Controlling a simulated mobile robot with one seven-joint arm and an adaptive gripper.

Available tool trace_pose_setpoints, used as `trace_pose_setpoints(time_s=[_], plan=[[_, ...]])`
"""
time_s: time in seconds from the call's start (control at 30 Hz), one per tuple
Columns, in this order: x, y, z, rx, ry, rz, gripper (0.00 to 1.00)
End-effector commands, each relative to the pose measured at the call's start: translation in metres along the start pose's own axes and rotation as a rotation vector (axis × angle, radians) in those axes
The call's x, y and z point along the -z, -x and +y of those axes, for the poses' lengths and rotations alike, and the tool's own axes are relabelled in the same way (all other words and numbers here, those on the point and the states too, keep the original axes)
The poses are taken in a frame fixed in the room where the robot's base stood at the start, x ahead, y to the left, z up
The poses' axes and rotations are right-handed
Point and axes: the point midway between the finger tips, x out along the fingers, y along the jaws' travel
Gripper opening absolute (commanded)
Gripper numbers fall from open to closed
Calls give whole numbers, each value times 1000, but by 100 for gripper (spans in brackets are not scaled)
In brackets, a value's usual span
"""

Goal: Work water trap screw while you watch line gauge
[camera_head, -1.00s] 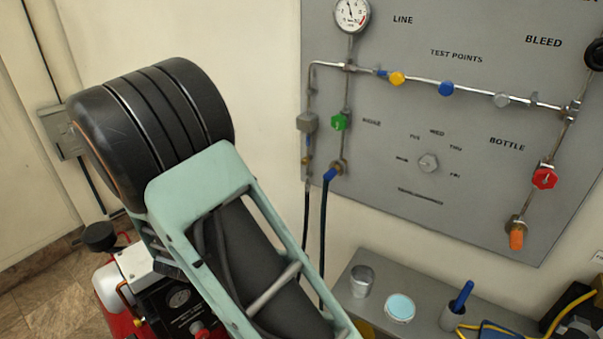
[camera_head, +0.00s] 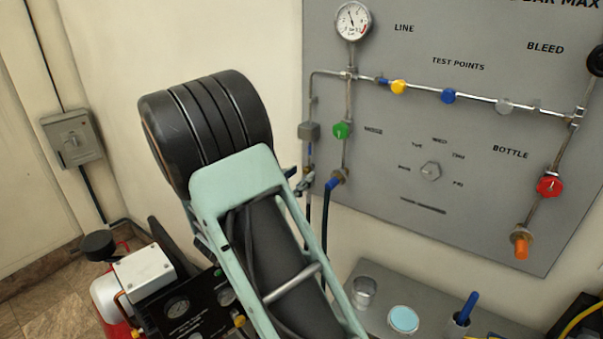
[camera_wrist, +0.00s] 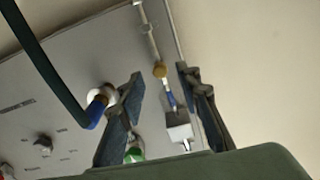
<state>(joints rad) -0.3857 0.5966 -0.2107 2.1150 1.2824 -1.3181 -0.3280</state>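The line gauge (camera_head: 353,21) is a white dial at the top of the panel. Its needle points roughly upward, but the figures are too small to read. The water trap is a grey block (camera_head: 309,131) on the left pipe; it also shows in the wrist view (camera_wrist: 178,127). A small brass screw (camera_wrist: 160,71) shows beyond a blue section of the trap line. My gripper (camera_wrist: 160,76) is open, one finger on each side of the screw in the picture; I see no contact. In the head view the fingertips (camera_head: 300,183) show partly past my arm, below the trap.
A green knob (camera_head: 341,130) and a blue-ended hose (camera_head: 331,184) are close right of the trap. A shelf (camera_head: 375,318) with a metal cup (camera_head: 364,292) is below. A compressor (camera_head: 145,275) stands at lower left.

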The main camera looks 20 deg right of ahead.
Motion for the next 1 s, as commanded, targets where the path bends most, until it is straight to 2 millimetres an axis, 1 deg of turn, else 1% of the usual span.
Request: trace_pose_setpoints(time_s=[0.03, 0.1, 0.2, 0.47, 0.57, 0.77, 1.0], plan=[[0, -6, 0, -2, -1, -1, 31], [0, -12, 0, -1, 0, -1, 31], [0, -17, 0, 1, 0, 0, 31], [0, -18, 0, 2, 0, -1, 31], [0, -18, 0, 2, 0, -1, 23], [0, -18, 0, 2, 0, -1, 1], [-1, -18, 0, 2, -6, -1, 0]])
